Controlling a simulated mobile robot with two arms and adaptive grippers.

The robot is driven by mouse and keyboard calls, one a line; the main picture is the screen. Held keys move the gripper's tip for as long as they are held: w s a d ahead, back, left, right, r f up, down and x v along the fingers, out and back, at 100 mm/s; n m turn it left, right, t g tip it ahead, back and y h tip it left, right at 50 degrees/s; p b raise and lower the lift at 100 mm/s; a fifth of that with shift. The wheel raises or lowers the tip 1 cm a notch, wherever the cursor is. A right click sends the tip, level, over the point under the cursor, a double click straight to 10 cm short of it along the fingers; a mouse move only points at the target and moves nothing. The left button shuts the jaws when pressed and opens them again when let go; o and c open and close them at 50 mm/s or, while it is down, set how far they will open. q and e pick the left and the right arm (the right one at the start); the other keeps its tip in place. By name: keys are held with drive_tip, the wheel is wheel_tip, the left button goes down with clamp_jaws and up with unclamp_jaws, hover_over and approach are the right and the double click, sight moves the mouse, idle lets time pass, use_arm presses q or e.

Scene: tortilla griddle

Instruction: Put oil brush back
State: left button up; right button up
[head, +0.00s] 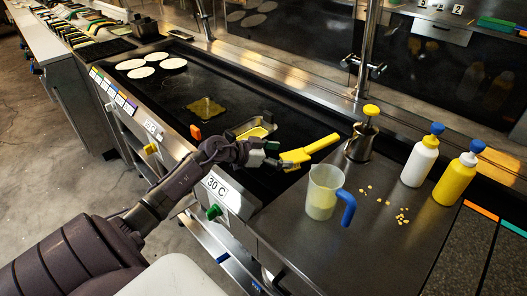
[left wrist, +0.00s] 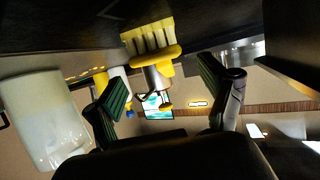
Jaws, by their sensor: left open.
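The oil brush (head: 312,149) is yellow and lies at the front right of the dark griddle, its bristle end toward my left gripper (head: 270,153). My left gripper is open and empty, close beside the bristle end. In the left wrist view, the oil brush (left wrist: 152,57) shows beyond and between the two spread green-padded fingers (left wrist: 168,98), apart from both. A small metal tray with yellow oil (head: 257,128) sits on the griddle just behind the gripper. My right gripper is out of view.
A clear jug with a blue handle (head: 323,192) stands on the steel counter right of the brush. A metal pot with a yellow knob (head: 360,142), white bottle (head: 419,160) and yellow bottle (head: 455,179) stand farther right. Several tortillas (head: 142,72) lie on the far griddle.

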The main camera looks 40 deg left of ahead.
use_arm(q)
drive_tip(key=v, duration=0.8)
drive_tip(key=shift+s, duration=0.2)
